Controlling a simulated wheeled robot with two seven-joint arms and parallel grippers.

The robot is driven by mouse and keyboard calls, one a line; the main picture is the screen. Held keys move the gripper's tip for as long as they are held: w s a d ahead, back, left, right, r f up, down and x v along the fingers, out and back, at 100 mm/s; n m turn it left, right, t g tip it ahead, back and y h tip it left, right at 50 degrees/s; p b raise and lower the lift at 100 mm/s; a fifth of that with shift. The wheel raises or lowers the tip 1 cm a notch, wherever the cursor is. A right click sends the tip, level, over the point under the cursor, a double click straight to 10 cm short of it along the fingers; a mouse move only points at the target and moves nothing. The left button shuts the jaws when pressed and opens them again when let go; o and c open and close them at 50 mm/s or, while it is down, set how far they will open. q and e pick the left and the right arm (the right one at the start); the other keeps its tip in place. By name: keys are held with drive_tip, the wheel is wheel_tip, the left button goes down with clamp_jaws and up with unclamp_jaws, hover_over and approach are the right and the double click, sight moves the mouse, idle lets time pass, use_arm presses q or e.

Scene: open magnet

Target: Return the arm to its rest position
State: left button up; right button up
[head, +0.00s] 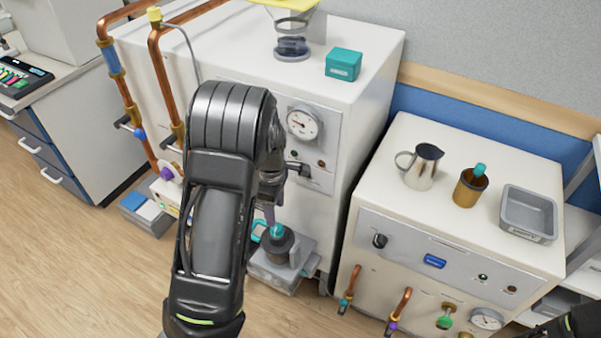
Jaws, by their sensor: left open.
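My left arm (220,220) rises from the bottom of the head view, in front of the taller white cabinet (365,75). My left gripper (269,208) points down at the cabinet's front, mostly hidden behind my own arm. It is open, and I see nothing held in it. Below it is a dark round container with a teal top (279,243) on a grey base (296,265). I cannot tell the exact gap between them. Only a dark part of my right arm (578,325) shows at the bottom right corner; its gripper is out of view.
A gauge (303,123) and black handle (299,168) are on the cabinet front, near my arm. Copper pipes (165,85) stand left.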

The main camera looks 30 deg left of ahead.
use_arm(q)
drive_tip(key=s+d+f+m+h+p, duration=0.1)
drive_tip(key=s+d+f+m, duration=0.9)
drive_tip(key=d+f, duration=0.35)
drive_tip(key=s+d+m+h, duration=0.1)
drive_tip(key=s+d+m, duration=0.3)
drive_tip(key=d, duration=0.4)
drive_tip(key=s+d+m+h+p, duration=0.1)
drive_tip(key=s+d+m+h, duration=0.1)
drive_tip(key=s+d+m, duration=0.2)
drive_tip(key=s+d, duration=0.2)
drive_tip(key=d, duration=0.2)
drive_tip(key=shift+d+r+m+t, duration=0.2)
drive_tip(key=shift+d+m+t, duration=0.05)
drive_tip(key=shift+m+t, duration=0.15)
drive_tip(key=shift+s, duration=0.1)
